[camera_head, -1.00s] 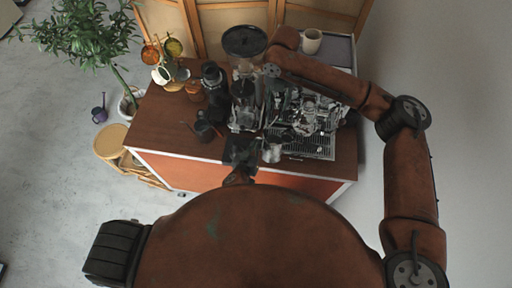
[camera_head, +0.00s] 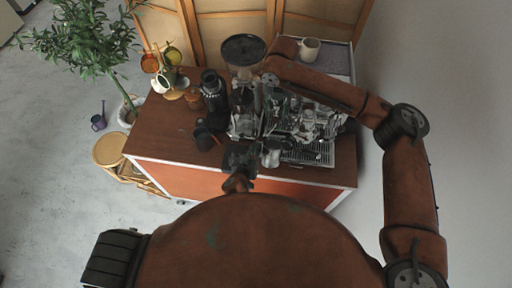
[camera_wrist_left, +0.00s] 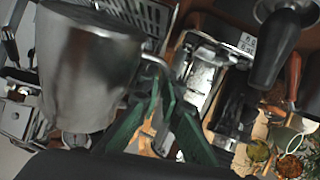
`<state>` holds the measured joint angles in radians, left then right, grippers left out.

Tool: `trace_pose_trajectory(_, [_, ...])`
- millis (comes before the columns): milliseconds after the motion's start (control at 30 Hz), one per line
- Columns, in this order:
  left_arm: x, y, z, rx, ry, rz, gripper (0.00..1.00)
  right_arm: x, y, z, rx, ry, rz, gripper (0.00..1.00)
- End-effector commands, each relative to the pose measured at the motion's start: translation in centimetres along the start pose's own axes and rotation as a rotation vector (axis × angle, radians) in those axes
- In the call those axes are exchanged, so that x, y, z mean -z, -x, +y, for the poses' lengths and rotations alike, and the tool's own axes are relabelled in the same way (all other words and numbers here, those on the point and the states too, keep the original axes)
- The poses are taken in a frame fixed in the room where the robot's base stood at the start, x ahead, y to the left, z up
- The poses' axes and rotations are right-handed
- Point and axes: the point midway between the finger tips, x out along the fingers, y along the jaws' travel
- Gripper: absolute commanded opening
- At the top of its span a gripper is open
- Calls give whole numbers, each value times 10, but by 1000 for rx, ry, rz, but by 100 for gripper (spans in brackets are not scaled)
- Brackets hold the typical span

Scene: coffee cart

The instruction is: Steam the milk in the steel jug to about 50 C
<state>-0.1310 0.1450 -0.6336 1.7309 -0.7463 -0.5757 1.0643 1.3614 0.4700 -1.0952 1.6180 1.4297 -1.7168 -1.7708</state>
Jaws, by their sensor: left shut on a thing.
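The steel jug (camera_head: 271,154) is at the front left of the espresso machine (camera_head: 305,122), close to the drip tray's left edge. In the left wrist view the jug (camera_wrist_left: 85,75) looms large and tilted in the picture; its inside and the milk are hidden. My left gripper (camera_head: 242,158) is at the cart's front edge, left of the jug; its green fingers (camera_wrist_left: 160,118) are shut on the jug's handle. My right arm reaches over the machine from the right. Its gripper (camera_head: 268,92) is at the machine's left part, small and cluttered, so its jaws are unclear. I cannot make out the steam wand.
A grinder with a round hopper (camera_head: 243,50) stands left of the machine. A dark bottle-like object (camera_head: 213,90) and a dark cup (camera_head: 203,138) stand further left. A pale mug (camera_head: 310,49) is at the back right. The wooden top's left front is mostly clear.

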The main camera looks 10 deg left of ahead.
Motion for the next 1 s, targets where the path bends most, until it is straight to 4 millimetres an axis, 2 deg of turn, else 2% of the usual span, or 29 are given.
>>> trace_pose_trajectory(33, [9,0,3,-6,4,16,0,0,-2,0,0,0,1,35])
trace_pose_trajectory(1000, [12,0,4,-10,5,20,0,0,-48,0,0,-1,1,35])
